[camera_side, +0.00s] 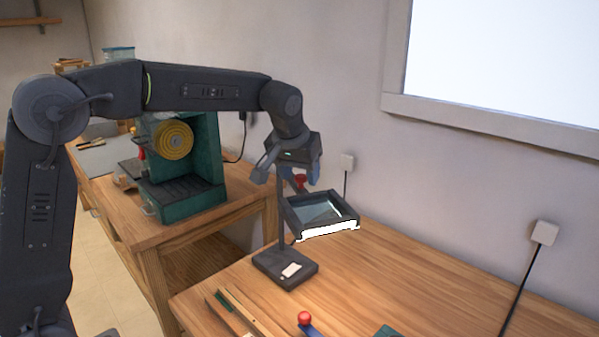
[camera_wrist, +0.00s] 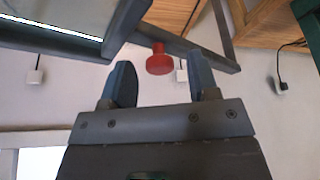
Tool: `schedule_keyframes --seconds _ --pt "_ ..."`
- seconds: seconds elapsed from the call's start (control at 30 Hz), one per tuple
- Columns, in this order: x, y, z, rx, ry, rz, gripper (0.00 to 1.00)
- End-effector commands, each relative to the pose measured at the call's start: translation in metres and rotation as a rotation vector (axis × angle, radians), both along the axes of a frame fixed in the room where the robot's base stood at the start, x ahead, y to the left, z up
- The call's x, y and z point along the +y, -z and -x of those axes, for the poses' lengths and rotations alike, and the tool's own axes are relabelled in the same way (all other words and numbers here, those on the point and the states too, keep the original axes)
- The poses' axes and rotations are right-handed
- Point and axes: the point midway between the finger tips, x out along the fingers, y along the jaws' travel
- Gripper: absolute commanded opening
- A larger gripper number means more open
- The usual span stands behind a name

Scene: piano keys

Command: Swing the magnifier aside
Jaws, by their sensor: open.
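The magnifier (camera_side: 320,212) is a dark square frame with a glass pane and a white strip along its front edge. It stands out to the right of a post on a dark base (camera_side: 285,268). A red knob (camera_side: 300,180) sits at the top by the post. My gripper (camera_side: 289,176) is at the top of the stand, close to the knob. In the wrist view my gripper (camera_wrist: 165,80) is open, and the red knob (camera_wrist: 159,60) shows between its fingers; I cannot tell whether they touch. The magnifier's frame (camera_wrist: 122,28) is at upper left there.
A green machine (camera_side: 180,165) with a yellow wheel stands on the left bench. On the wooden table (camera_side: 400,270) are a blue-handled tool with a red ball (camera_side: 305,318) and wooden strips (camera_side: 238,308) in front. The table right of the magnifier is mostly clear.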

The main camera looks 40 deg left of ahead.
Motion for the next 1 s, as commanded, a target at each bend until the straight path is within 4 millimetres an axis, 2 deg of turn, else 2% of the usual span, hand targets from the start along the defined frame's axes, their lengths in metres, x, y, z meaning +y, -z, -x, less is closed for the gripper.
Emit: schedule_keyframes --seconds 0.23,0.8,1.0 --pt "0.0003 0.0006 -0.0001 0.000 0.000 0.000 0.55" --pt "0.0003 0.0000 -0.0001 -0.001 0.000 0.000 0.00" --pt "0.0003 -0.0001 -0.0001 -0.001 0.000 0.000 0.00"
